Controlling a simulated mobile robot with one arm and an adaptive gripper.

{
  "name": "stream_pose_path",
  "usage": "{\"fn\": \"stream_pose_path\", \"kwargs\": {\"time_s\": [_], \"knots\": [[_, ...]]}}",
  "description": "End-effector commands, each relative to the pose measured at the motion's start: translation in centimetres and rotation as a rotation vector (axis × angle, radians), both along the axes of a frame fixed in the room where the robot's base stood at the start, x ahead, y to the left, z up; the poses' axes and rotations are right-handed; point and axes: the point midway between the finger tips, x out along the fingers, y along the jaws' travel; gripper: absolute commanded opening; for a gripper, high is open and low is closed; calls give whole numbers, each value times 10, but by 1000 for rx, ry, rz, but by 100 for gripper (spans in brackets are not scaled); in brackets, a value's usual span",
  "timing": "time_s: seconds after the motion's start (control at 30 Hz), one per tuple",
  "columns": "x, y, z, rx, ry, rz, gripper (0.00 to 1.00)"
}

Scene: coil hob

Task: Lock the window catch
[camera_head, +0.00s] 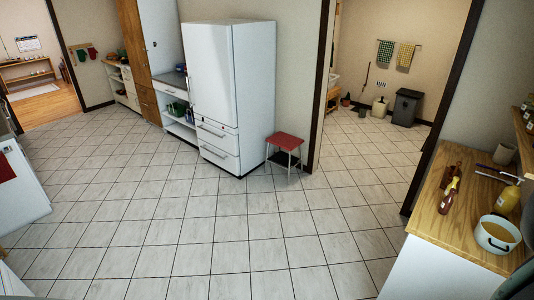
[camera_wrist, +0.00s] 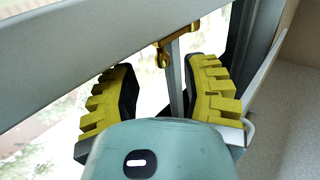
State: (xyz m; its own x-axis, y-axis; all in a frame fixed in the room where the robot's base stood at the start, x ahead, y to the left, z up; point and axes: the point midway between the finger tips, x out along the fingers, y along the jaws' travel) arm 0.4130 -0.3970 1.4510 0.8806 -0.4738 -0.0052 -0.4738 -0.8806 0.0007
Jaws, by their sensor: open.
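The brass window catch (camera_wrist: 176,47) is in the wrist view, at the top centre, on the grey window frame (camera_wrist: 80,50). My gripper (camera_wrist: 160,82) is open, with its two yellow ridged fingers spread apart. The catch lies just beyond the fingertips, between them in the picture. A grey upright bar runs below the catch between the fingers. I cannot tell whether either finger touches the frame. The window and catch are not in the head view.
The wrist view shows glass with a blurred outdoor scene and a pale wall (camera_wrist: 295,110) at the right. In the head view, a white fridge (camera_head: 215,85), red stool (camera_head: 287,141) and wooden counter (camera_head: 455,225) stand around clear tiled floor (camera_head: 220,240).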

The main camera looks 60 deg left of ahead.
Motion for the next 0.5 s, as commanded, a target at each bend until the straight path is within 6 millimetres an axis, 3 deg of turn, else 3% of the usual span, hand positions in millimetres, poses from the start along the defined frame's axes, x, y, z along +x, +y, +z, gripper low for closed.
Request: {"fn": "stream_pose_path", "kwargs": {"time_s": [0.3, 0.5], "knots": [[-30, 17, 1, -1, -4, 1, 46], [-38, 23, 0, 1, -4, 4, 46]]}}
